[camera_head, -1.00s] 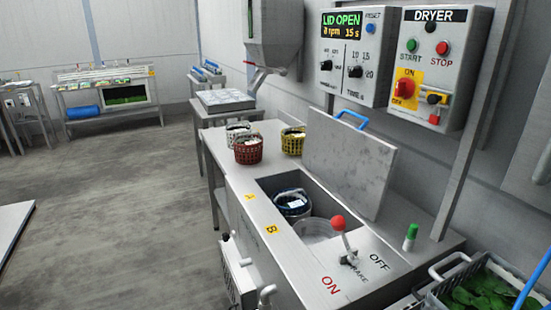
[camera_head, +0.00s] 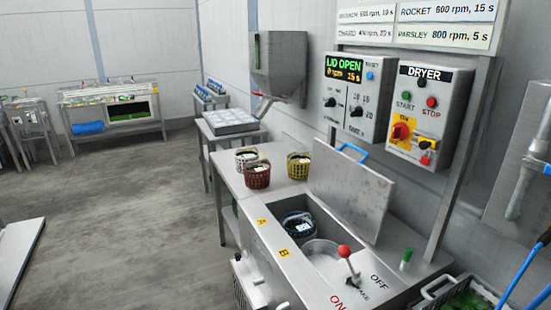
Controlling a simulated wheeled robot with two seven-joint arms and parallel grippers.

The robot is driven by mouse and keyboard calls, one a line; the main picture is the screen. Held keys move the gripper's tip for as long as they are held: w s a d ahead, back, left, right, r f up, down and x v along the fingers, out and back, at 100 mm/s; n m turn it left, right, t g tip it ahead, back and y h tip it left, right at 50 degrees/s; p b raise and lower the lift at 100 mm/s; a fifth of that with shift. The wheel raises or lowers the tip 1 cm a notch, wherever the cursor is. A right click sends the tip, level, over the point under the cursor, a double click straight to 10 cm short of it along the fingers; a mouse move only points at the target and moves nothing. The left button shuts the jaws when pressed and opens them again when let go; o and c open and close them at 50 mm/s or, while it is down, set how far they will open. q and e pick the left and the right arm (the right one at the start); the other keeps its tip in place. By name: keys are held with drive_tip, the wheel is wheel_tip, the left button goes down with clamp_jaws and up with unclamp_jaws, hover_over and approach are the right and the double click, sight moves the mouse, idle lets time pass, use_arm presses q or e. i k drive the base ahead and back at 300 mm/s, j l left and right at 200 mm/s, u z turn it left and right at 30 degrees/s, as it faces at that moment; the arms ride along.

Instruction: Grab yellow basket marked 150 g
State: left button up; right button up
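The yellow basket (camera_head: 298,166) stands upright on the steel worktop, near the wall, with a white label inside; its writing is too small to read. A red-brown basket (camera_head: 257,175) and a white basket (camera_head: 245,157) stand to its left. A dark blue basket (camera_head: 298,224) with a white tag sits in the open well of the dryer. Neither of my grippers shows in the head view.
The dryer lid (camera_head: 350,196) stands raised just right of the yellow basket. A red-knobbed brake lever (camera_head: 344,252) rises at the front. A tray (camera_head: 230,122) sits on the farther table, below a hopper (camera_head: 278,65).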

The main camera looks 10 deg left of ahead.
sight(300, 171)
drive_tip(key=i+j+z, duration=0.1)
drive_tip(key=i+j, duration=0.2)
drive_tip(key=i+j+z, duration=0.15)
drive_tip(key=j, duration=0.3)
drive_tip(key=i+j+z, duration=0.1)
drive_tip(key=i+j, duration=0.25)
drive_tip(key=i+j+z, duration=0.1)
drive_tip(key=i+j, duration=0.15)
drive_tip(key=j, duration=0.25)
drive_tip(key=i+j+z, duration=0.1)
drive_tip(key=j, duration=0.35)
drive_tip(key=i+j+z, duration=0.15)
drive_tip(key=i+j, duration=0.15)
drive_tip(key=j, duration=0.2)
drive_tip(key=i+j+z, duration=0.1)
drive_tip(key=j, duration=0.4)
drive_tip(key=i+j+z, duration=0.1)
drive_tip(key=i+j, duration=0.15)
drive_tip(key=j, duration=0.25)
